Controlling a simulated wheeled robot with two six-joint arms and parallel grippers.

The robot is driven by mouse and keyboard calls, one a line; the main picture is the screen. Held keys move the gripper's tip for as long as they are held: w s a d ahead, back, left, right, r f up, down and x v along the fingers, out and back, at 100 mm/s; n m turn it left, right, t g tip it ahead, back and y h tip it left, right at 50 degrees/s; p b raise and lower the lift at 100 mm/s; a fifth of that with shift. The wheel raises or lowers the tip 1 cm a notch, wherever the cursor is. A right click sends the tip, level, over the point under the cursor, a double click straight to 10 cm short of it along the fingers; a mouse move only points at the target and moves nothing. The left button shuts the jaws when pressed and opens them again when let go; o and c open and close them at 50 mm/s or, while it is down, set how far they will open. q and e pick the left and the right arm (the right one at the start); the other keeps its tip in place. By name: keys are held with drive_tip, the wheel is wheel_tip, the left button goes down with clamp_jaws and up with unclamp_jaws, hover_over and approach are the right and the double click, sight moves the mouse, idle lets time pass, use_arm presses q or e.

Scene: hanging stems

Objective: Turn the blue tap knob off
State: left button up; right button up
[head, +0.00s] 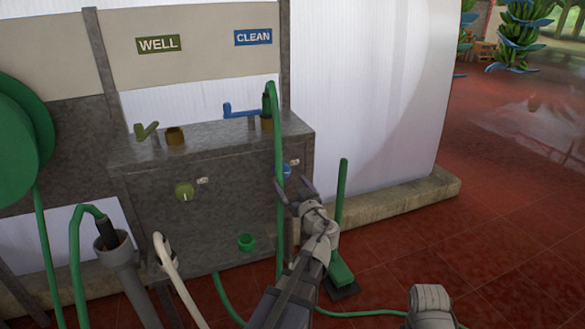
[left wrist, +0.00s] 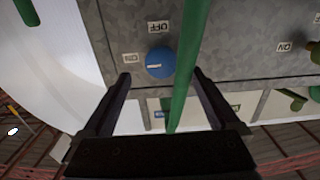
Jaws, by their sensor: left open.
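The blue tap knob (head: 286,170) is on the front face of the grey metal cabinet (head: 225,215), below the CLEAN sign. In the left wrist view the blue knob (left wrist: 160,63) shows a white mark pointing left, toward the ON label (left wrist: 131,58); the OFF label (left wrist: 158,27) is above it in that view. My left gripper (head: 291,187) is open in front of the knob. In the left wrist view its fingers (left wrist: 160,85) are spread on either side of the knob, apart from it. My right gripper is out of view.
A green hose (head: 278,130) hangs down close to the knob and crosses between my left fingers in the wrist view (left wrist: 190,70). A green knob (head: 185,191) is on the left of the cabinet. A green brush (head: 341,230) stands at right.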

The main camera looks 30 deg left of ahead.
sight(283, 174)
use_arm(q)
drive_tip(key=shift+x, duration=3.85)
drive_tip(key=shift+a, duration=0.1)
drive_tip(key=shift+s, duration=0.1)
drive_tip(key=c, duration=1.3)
